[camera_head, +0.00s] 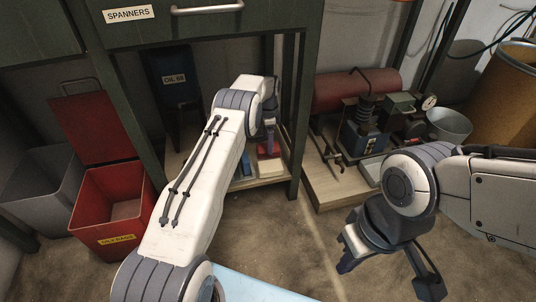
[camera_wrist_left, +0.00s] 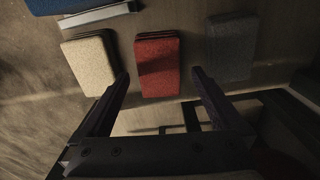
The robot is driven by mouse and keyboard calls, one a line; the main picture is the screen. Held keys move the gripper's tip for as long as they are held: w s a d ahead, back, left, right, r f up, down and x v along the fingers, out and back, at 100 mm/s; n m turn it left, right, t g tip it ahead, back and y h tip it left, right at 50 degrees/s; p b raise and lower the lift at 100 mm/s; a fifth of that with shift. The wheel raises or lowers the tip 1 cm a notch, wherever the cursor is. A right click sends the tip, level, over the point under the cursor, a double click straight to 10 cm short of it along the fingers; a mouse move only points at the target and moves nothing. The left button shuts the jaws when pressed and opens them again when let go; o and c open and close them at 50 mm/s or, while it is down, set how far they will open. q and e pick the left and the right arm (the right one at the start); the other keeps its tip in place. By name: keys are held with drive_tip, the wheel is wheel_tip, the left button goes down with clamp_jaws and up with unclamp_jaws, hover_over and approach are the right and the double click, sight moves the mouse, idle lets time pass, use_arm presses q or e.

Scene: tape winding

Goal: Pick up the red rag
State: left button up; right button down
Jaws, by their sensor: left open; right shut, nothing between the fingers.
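The red rag (camera_wrist_left: 158,72) is a flat folded red block on the low wooden shelf. In the left wrist view it lies between a cream folded rag (camera_wrist_left: 89,68) and a dark grey one (camera_wrist_left: 232,48). Part of it shows red in the head view (camera_head: 268,150), beside my left gripper (camera_head: 269,138). In the left wrist view my left gripper (camera_wrist_left: 159,76) is open, its fingertips on either side of the red rag's near end. Contact cannot be told. My right gripper (camera_head: 390,278) hangs over the floor at the right, shut and empty, away from the rag.
The bench's green leg (camera_head: 297,130) stands right of the shelf, and the drawer (camera_head: 190,20) is above. A red bin (camera_head: 112,205) and grey bin (camera_head: 40,190) stand left. A compressor (camera_head: 365,125) sits on a wooden base at right. The front floor is partly clear.

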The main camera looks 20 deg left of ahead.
use_arm(q)
wheel_tip(320, 180, down, 4)
drive_tip(key=shift+r+b, duration=0.2)
drive_tip(key=shift+b, duration=0.95)
drive_tip(key=shift+r, duration=0.1)
drive_tip(key=shift+c, duration=0.3)
drive_tip(key=shift+s, duration=0.1)
drive_tip(key=c, duration=1.3)
wheel_tip(320, 180, up, 10)
drive_tip(key=p, duration=0.7)
drive_tip(key=shift+r, duration=0.1)
drive_tip(key=shift+c, duration=0.3)
